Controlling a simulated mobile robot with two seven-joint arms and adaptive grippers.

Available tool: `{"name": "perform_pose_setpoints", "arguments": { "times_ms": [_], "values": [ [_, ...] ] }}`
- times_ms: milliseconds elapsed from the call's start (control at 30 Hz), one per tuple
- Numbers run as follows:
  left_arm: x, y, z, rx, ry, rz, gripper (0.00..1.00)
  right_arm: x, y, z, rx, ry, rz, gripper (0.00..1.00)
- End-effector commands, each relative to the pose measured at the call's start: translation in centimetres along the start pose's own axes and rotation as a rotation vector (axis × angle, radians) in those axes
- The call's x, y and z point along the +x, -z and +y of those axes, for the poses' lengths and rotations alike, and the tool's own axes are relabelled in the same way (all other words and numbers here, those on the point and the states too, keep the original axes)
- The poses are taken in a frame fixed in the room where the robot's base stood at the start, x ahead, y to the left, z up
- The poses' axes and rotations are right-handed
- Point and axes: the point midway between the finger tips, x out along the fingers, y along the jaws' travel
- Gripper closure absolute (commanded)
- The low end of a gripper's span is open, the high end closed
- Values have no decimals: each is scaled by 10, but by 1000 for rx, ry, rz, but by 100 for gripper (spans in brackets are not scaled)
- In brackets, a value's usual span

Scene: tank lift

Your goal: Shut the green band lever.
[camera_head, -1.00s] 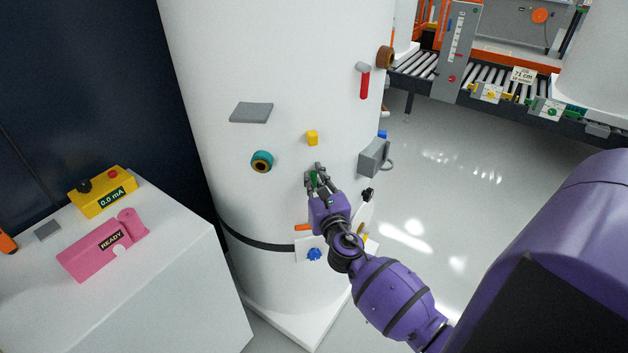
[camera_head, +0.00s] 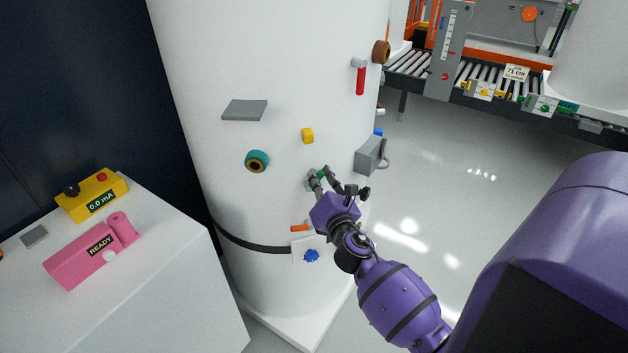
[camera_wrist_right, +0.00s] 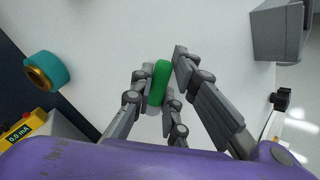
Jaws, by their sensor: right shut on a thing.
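The green band lever (camera_wrist_right: 160,82) is a short green bar on the white tank (camera_head: 265,60). In the wrist view it lies between the fingers of my right gripper (camera_wrist_right: 165,84), which is shut on it. In the head view only a small green part of the lever (camera_head: 322,174) shows at the fingertips of my right gripper (camera_head: 324,178); the fingers cover the rest. My left gripper is not in view.
A white bench (camera_head: 170,300) with yellow and pink devices stands at left.

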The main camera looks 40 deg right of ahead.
Motion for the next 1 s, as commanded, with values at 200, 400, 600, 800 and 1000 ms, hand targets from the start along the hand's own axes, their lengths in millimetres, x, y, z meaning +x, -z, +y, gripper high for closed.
{"name": "perform_pose_setpoints", "arguments": {
  "times_ms": [200, 400, 600, 800, 1000],
  "values": [
    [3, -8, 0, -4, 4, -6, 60, -1, 5, -6, 209, -4, 6, 100],
    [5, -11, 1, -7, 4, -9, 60, 0, 6, -11, 390, -5, 5, 100],
    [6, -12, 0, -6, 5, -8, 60, 0, 7, -15, 533, -6, 4, 100],
    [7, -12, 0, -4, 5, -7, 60, 0, 8, -17, 634, -7, 4, 100],
    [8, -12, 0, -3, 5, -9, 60, 0, 9, -18, 686, -8, 4, 100]
  ]
}}
